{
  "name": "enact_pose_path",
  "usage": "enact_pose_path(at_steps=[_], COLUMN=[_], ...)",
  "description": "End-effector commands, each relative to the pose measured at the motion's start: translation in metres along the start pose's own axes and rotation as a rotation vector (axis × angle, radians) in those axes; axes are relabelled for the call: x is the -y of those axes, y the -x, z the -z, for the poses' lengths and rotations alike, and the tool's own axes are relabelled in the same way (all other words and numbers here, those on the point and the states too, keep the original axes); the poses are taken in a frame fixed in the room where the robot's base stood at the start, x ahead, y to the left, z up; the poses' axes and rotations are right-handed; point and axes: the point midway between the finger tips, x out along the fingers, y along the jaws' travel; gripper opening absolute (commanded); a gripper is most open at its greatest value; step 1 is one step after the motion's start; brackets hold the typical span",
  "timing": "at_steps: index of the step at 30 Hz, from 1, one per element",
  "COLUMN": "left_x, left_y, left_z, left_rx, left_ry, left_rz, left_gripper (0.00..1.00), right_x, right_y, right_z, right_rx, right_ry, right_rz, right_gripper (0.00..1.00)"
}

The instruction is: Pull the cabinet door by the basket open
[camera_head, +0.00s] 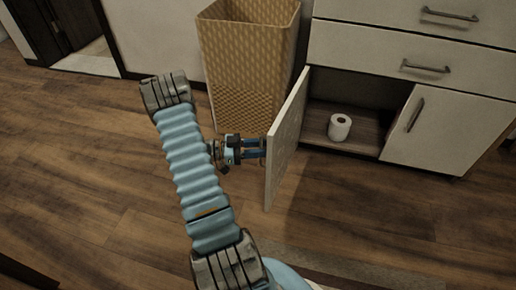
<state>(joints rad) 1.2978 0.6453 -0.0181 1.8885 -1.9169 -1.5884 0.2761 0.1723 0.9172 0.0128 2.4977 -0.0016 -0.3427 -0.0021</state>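The white cabinet door (284,144) beside the basket (248,60) stands swung out from the cabinet front, hinged on its left side. I see its inner face; its outer face and handle are hidden. My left gripper (256,148) is at the outer side of this door, low in front of the basket, pointing right. Its fingers reach to the door's edge and their tips are hidden behind it. I cannot tell whether they hold the handle. My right gripper is not in view.
A white paper roll (339,128) stands inside the opened cabinet compartment (352,142). The right cabinet door (407,128) and the drawers (400,53) above are closed. The wooden floor (90,170) at left is clear. A rug edge (340,278) lies at the bottom.

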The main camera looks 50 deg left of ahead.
Motion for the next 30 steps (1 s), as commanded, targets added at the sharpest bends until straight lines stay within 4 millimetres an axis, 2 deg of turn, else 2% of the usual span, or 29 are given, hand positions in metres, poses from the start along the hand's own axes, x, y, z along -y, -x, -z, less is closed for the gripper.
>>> enact_pose_path(at_steps=[5,8,21,25,30], left_x=[-0.001,0.000,0.000,0.001,0.001], left_y=[0.003,0.013,0.112,0.129,0.138], left_z=[-0.001,0.000,-0.001,-0.001,0.000], left_rx=[0.000,0.000,0.002,0.000,0.000], left_ry=[0.002,0.002,0.001,0.001,0.002], left_rz=[0.001,0.002,0.001,-0.001,-0.001], left_gripper=[0.35,0.35,0.35,0.35,0.35], right_x=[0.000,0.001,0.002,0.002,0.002], right_y=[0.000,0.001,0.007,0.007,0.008], right_z=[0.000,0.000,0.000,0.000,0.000], right_rx=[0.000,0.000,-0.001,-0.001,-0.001], right_ry=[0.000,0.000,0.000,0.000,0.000], right_rz=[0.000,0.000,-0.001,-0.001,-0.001], right_gripper=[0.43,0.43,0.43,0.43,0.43])
